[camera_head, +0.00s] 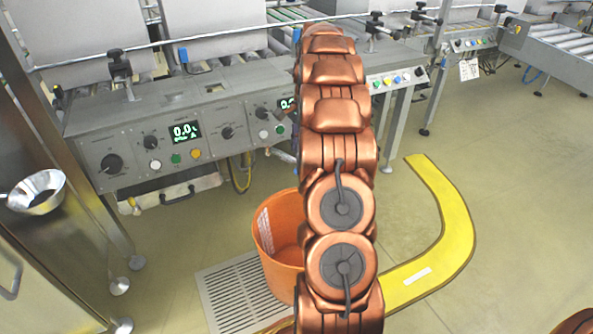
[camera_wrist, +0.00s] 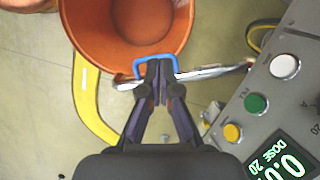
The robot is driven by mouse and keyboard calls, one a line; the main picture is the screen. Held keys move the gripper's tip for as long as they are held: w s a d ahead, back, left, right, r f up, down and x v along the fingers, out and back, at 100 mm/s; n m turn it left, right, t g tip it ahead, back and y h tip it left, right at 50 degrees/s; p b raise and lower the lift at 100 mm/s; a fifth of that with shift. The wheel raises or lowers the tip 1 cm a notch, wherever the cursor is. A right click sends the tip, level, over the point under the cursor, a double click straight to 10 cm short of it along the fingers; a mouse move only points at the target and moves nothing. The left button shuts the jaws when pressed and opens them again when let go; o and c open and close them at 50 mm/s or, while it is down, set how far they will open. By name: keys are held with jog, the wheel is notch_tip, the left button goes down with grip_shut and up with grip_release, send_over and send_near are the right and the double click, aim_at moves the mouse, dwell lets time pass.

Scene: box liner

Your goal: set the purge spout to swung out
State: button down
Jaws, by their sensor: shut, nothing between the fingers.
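The purge spout appears to be the thin metal bar (camera_wrist: 205,73) in the wrist view. It runs from beside the control panel on the right to in front of the orange bucket's rim. A blue U-shaped handle (camera_wrist: 142,64) stands on it. My gripper (camera_wrist: 160,70) is shut, and its fingertips lie within the outline of the blue handle and over the bar. I cannot tell whether they touch either. The fingers hide the middle of the bar. In the head view my copper arm hides the gripper and most of the spout area.
The orange bucket (camera_head: 268,232) stands on the floor by a drain grate (camera_head: 232,287), partly behind my arm. The control panel (camera_head: 150,145) has knobs, buttons and green displays. A yellow floor strip (camera_head: 455,215) curves on the right. A metal funnel (camera_head: 37,192) is at left.

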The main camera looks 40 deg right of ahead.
jog(key=d+b+x, duration=0.2)
jog(key=b+x, duration=0.1)
jog(key=x, duration=0.7)
jog(key=shift+f+m+b, duration=0.3)
jog(key=shift+f+b, duration=0.05)
jog(key=shift+a, duration=0.1)
dwell(1.2)
